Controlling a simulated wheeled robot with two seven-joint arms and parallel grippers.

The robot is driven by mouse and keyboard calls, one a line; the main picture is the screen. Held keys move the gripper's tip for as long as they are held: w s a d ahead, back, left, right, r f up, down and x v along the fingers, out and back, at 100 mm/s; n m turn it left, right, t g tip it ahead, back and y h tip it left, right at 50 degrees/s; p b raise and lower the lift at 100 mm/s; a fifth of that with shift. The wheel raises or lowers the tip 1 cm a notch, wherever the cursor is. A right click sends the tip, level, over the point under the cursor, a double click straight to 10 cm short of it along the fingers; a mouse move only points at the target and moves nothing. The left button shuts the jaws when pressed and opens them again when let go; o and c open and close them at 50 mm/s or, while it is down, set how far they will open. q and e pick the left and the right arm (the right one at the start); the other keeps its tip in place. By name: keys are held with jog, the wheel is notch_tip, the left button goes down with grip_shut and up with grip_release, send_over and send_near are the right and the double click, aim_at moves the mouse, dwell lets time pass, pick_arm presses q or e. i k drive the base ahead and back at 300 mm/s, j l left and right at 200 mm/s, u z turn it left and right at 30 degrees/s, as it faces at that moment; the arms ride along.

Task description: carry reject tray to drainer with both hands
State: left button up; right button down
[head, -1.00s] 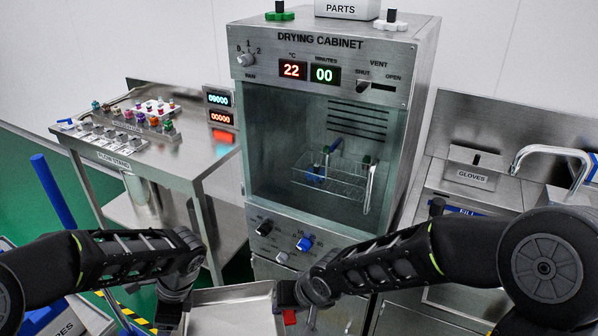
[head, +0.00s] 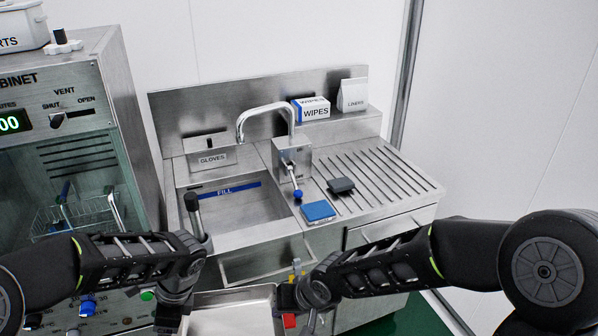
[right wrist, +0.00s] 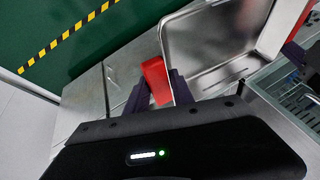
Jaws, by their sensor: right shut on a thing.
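The reject tray (head: 232,315) is a shallow metal tray at the bottom edge of the head view, held level between my two grippers; its near part is cut off. My right gripper (head: 290,306) is shut on its red right handle (right wrist: 155,80), which shows between the dark fingers in the right wrist view. My left gripper (head: 172,312) is at the tray's left end; its fingertips are hidden in the head view, but dark fingers meet the far red handle in the right wrist view. The drainer (head: 385,170) is the ribbed metal board right of the sink, ahead and above the tray in the picture.
A sink (head: 240,215) with a tap (head: 268,112) is left of the drainer. A blue sponge (head: 318,211) and a dark pad (head: 341,186) lie at the drainer's left edge. Wipes (head: 312,109) and liners (head: 353,95) stand behind. The drying cabinet (head: 85,110) is far left.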

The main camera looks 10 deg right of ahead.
aim_at(389, 174)
jog(key=z, duration=1.35)
jog(key=i+z, duration=0.4)
jog(key=i, duration=0.3)
jog(key=i+j+z, duration=0.1)
jog(key=i+z, duration=0.35)
jog(key=i, duration=0.2)
jog(key=i+u, duration=0.3)
jog(key=i+l+u, duration=0.1)
jog(key=i+u, duration=0.15)
jog(key=i+j+u, duration=0.15)
jog(key=u, duration=0.25)
jog(key=i+u, duration=0.75)
jog(key=u, duration=0.35)
jog(key=k+l, duration=0.05)
